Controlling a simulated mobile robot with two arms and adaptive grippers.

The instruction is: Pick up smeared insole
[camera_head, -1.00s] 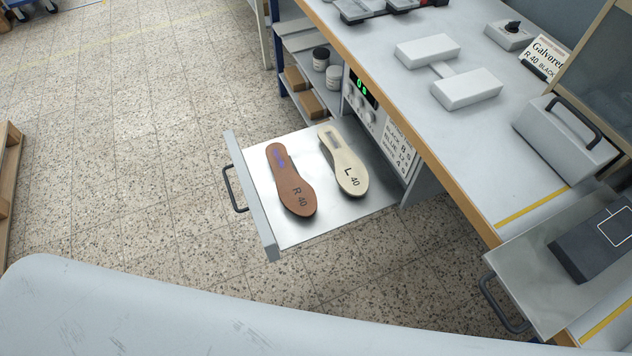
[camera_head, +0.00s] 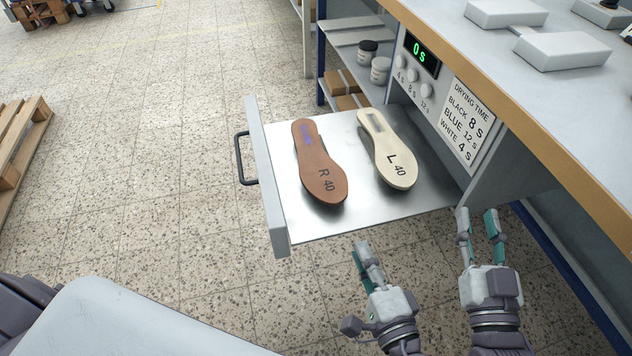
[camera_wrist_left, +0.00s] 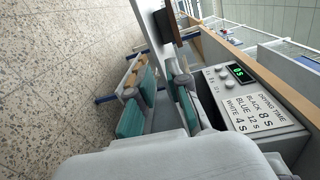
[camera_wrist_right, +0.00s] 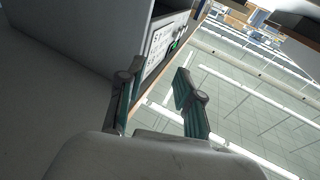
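A brown insole (camera_head: 320,163) marked R 40 lies on the metal drawer tray (camera_head: 272,130), with a blue-purple mark near its narrow end. A cream insole (camera_head: 388,150) marked L 40 lies to its right, with a grey rectangle near its narrow end. I cannot clearly tell which mark is smeared. My left gripper (camera_head: 362,250) is in front of the tray's near edge, apart from both insoles. Its fingers show apart and empty in the left wrist view (camera_wrist_left: 160,85). My right gripper (camera_head: 477,213) is open and empty, right of the tray beside the cabinet.
The drying cabinet (camera_head: 440,100) shows 0 s and a drying-time label (camera_head: 467,122). The tray's raised front panel has a dark handle (camera_head: 243,160). The worktop edge (camera_head: 520,110) overhangs at right. Jars (camera_head: 380,70) stand on a shelf behind. Open floor lies left of the tray.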

